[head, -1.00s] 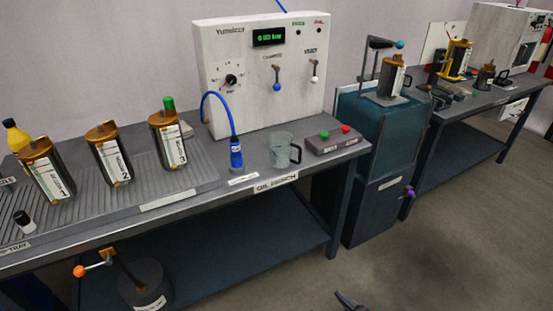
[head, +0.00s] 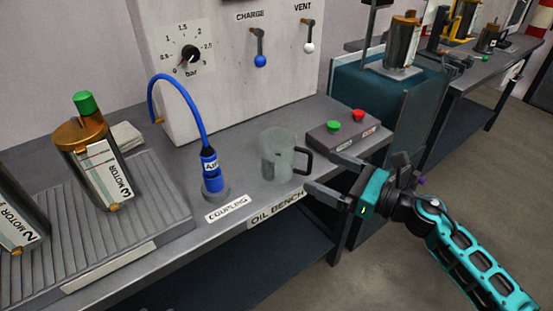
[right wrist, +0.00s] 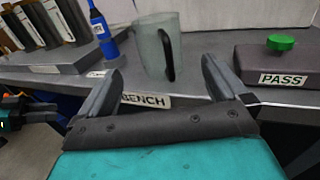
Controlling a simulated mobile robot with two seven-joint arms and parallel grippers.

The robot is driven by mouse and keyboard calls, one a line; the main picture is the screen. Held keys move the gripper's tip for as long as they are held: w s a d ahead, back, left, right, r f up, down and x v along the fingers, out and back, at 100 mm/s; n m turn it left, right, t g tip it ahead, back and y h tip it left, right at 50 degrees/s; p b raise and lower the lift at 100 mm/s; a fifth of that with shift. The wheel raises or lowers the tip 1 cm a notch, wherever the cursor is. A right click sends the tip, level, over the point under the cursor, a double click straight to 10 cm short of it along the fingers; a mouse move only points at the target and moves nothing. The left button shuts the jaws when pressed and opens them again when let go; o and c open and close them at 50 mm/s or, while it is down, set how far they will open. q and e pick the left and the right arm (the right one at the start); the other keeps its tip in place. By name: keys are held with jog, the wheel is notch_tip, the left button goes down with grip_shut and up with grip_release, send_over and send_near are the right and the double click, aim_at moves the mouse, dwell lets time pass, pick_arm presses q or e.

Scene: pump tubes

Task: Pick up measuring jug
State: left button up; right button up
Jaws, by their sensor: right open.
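The measuring jug (head: 277,158) is a clear greyish cup with a dark handle on its right side. It stands upright on the oil bench, between the blue air coupling and the button box. My right gripper (head: 325,175) is open and empty at the bench's front edge, just right of the jug's handle. In the right wrist view the jug (right wrist: 157,45) stands ahead, beyond the gap between the open fingers (right wrist: 160,85), with its handle towards the right. My left gripper is not clearly seen in the head view; a teal and black part shows at the left edge of the right wrist view.
The blue air coupling (head: 211,174) with its curved hose stands left of the jug. The button box (head: 343,135) with green and red buttons is to the right. The control panel (head: 225,70) stands behind. Motor 3 (head: 97,160) stands on the ribbed tray.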

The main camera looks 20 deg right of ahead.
aim_at(293, 156)
jog(key=x, duration=0.4)
jog(key=shift+w+a, duration=0.1)
jog(key=shift+a, duration=0.05)
jog(key=shift+r+p+x, duration=0.15)
jog(key=shift+p+x, duration=0.15)
jog(key=shift+x, duration=1.05)
jog(key=shift+r+p+x, duration=0.2)
jog(key=shift+p+x, duration=0.05)
jog(key=shift+x, duration=1.1)
jog(key=shift+c, duration=0.4)
jog(key=c, duration=0.8)
jog(key=shift+r, duration=0.1)
